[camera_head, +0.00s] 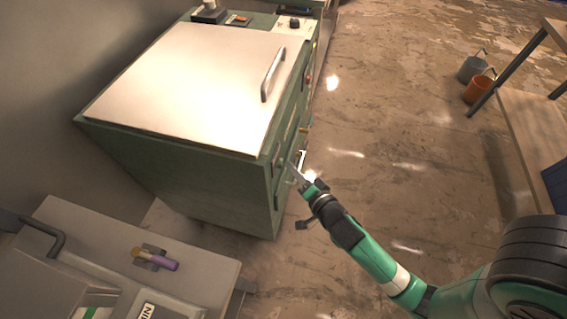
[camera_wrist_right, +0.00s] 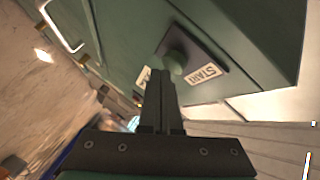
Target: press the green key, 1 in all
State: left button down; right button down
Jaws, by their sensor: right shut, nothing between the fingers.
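The green key (camera_wrist_right: 174,61) is a round green button on a dark square plate (camera_wrist_right: 205,58), beside a white label reading START (camera_wrist_right: 203,74). The plate is on the front side of the green vacuum chamber (camera_head: 190,180). My right gripper (camera_head: 293,170) is at that side of the chamber, near its corner. In the right wrist view my right gripper (camera_wrist_right: 161,80) is shut and empty, its fingertips right by the key. I cannot tell whether they touch it. In the head view the key cannot be made out. My left gripper is not in view.
The chamber has a white lid (camera_head: 190,80) with a metal handle (camera_head: 273,74). A grey bench (camera_head: 210,270) with a purple-handled tool (camera_head: 162,262) stands at lower left. A wooden table (camera_head: 535,120) and two buckets (camera_head: 478,88) are at right. The floor between is clear.

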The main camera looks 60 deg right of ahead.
jog(key=shift+w+a+b, duration=0.1)
jog(key=shift+w+b, duration=0.2)
jog(key=shift+w, duration=0.15)
dwell(0.5)
jog(key=shift+s, duration=0.1)
jog(key=shift+s+d, duration=0.2)
jog(key=shift+s, duration=0.55)
jog(key=shift+s+p, duration=0.1)
jog(key=shift+p, duration=0.3)
jog(key=s+p, duration=0.2)
jog(key=s+d+p, duration=0.1)
jog(key=s, duration=0.1)
jog(key=shift+s+d+p, duration=0.1)
jog(key=shift+s+p, duration=0.25)
dwell(0.4)
